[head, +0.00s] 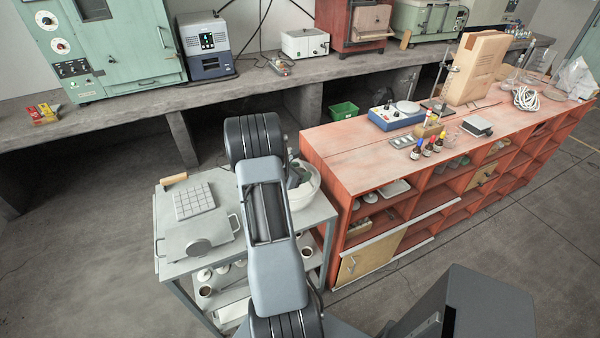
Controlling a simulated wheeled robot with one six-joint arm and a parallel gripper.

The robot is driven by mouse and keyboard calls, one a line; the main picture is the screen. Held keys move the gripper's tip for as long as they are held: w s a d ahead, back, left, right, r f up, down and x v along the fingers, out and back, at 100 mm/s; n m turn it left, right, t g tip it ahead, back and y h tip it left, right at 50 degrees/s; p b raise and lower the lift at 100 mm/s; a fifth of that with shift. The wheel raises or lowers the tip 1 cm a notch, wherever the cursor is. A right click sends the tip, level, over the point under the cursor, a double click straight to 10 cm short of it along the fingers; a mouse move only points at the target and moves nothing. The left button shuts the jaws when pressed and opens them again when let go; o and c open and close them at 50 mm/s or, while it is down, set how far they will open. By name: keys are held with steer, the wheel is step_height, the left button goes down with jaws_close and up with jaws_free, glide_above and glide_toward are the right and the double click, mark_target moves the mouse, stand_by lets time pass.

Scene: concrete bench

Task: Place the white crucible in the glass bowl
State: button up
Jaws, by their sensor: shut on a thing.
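My arm rises through the middle of the head view and bends over at a dark joint above the grey cart (218,222). My gripper cannot be made out; the arm hides the area behind it. I cannot pick out the white crucible of the task for certain. Several small white and dark-filled cups (205,291) stand on the cart's lower shelf, too small to identify. I cannot clearly make out the glass bowl either. Clear, glassy items (553,89) lie at the far right end of the red bench, with shapes hard to read.
A white basin (309,193) with dark items inside stands on the cart, partly behind my arm. A gridded pale block (193,201) sits on its top. The red shelved bench (362,160) carries a blue device (396,115) and small bottles (428,148). Open floor lies left.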

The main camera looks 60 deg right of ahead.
steer(key=shift+f+b, duration=0.4)
steer(key=shift+b, duration=0.05)
steer(key=shift+f, duration=0.2)
steer(key=o, duration=0.9)
steer(key=shift+r+p, duration=0.35)
steer(key=shift+r, duration=0.2)
steer(key=a+r+m+t+y, duration=0.3)
steer(key=a+r+m+y, duration=0.1)
steer(key=a, duration=1.1)
steer(key=w+a+r+m+t+y+b, duration=0.1)
steer(key=a+r+m+y, duration=0.3)
steer(key=a, duration=1.2)
steer(key=a+r+m+t+y, duration=0.4)
steer(key=a+r, duration=0.3)
steer(key=a, duration=0.8)
steer(key=shift+w+a+r+m+t+y+b, duration=0.15)
steer(key=shift+a+r+m+t+y+b, duration=0.2)
steer(key=shift+m, duration=0.45)
